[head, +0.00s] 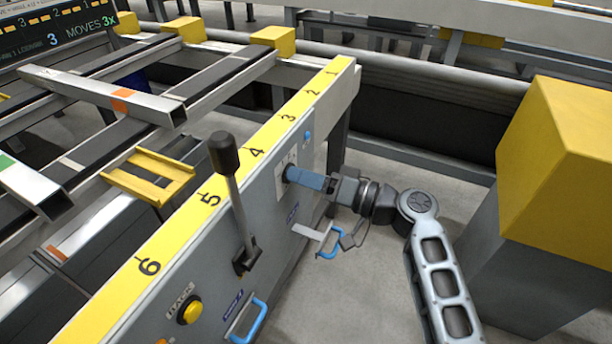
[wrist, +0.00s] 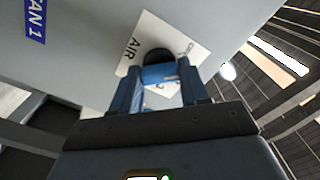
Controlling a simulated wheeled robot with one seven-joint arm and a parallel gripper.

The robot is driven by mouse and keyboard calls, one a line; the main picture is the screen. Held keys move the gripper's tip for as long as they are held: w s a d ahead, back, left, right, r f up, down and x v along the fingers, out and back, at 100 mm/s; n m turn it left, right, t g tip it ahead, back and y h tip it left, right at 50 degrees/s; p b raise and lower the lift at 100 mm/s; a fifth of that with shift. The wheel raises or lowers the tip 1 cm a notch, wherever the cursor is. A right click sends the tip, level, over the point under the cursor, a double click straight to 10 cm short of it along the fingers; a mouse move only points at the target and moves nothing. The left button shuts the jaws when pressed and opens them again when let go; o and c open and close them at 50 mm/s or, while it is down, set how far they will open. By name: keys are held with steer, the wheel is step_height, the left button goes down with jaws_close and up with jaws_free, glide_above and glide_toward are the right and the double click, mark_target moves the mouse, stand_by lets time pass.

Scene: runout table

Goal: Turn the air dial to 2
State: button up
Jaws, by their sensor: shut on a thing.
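The air dial (wrist: 159,57) is a dark round knob on a white plate lettered AIR (wrist: 130,50), fixed to the grey panel. In the wrist view my gripper (wrist: 160,78) has its blue fingers shut on the dial, one on each side. In the head view my gripper (head: 298,177) reaches the white plate (head: 285,165) from the right, and the fingers hide the dial there. Most of the plate's markings are hidden or too small to read, so I cannot tell the dial's setting.
A black-knobbed lever (head: 226,160) stands left of the dial, and a yellow RACK button (head: 189,311) is lower left. Blue handles (head: 330,242) stick out below. A yellow block (head: 560,160) on a grey post stands right of my arm. A numbered yellow strip (head: 205,200) edges the table.

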steer(key=m+p, duration=0.5)
steer(key=m, duration=0.7)
stand_by(0.5)
steer(key=o, duration=1.1)
steer(key=shift+c, duration=0.2)
steer(key=v, duration=0.8)
steer(key=shift+p, duration=0.35)
